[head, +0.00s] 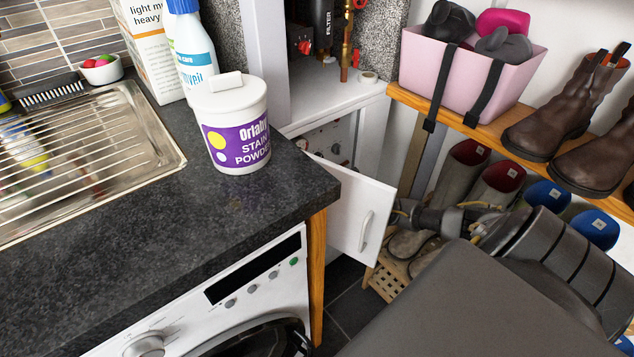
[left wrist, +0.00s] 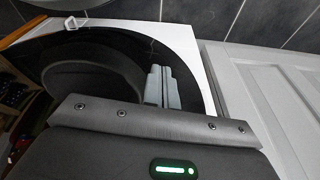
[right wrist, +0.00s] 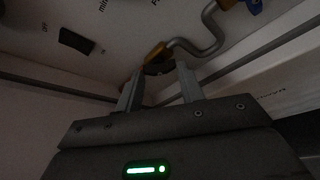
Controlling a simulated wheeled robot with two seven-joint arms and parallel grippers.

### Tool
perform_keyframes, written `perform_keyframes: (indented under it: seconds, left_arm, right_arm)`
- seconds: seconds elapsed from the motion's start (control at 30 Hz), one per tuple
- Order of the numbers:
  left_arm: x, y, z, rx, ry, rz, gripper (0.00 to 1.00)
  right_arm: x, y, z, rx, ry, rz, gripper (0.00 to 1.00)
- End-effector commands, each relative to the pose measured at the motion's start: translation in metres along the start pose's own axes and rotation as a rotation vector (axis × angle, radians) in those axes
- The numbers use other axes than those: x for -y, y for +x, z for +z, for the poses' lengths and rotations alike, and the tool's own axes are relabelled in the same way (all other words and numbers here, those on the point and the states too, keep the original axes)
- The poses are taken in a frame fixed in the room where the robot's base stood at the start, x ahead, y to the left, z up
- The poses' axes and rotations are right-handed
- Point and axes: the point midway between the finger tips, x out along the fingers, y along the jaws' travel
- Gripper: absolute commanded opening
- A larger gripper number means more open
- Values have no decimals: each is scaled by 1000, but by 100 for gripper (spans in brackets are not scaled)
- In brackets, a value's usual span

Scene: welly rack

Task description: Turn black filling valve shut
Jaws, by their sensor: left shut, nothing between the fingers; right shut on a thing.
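In the right wrist view my right gripper (right wrist: 158,78) has its fingers on either side of a small dark valve handle (right wrist: 157,68), which is dim and partly hidden between them. A brass fitting (right wrist: 153,53) and a bent grey pipe (right wrist: 205,45) adjoin it. In the head view my right arm reaches in from the right behind the open white cupboard door (head: 348,215), so the gripper and valve are hidden there. My left gripper (left wrist: 161,84) shows only in the left wrist view, fingers together and empty, before the dark round washing machine door (left wrist: 100,70).
The right wrist view shows a dark switch (right wrist: 76,41) on a pale panel with lettering. In the head view, a boot rack with wellies (head: 503,178) stands close beside my right arm. The worktop (head: 150,215) holds a stain powder tub (head: 235,150).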

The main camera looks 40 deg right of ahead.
Motion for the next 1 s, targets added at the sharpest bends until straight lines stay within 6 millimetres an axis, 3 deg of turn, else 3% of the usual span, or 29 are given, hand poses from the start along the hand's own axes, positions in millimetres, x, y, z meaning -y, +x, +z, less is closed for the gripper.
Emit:
perform_keyframes:
  seconds: [0.13,0.8,1.0]
  left_arm:
    - [0,-5,-3,-7,-1,0,0]
    - [4,-80,-10,-55,-7,-9,0]
    - [3,-94,-13,-84,-2,-9,0]
  right_arm:
    - [2,0,-1,1,60,23,15]
    - [7,1,-3,2,598,245,15]
    - [7,1,-4,2,726,299,15]
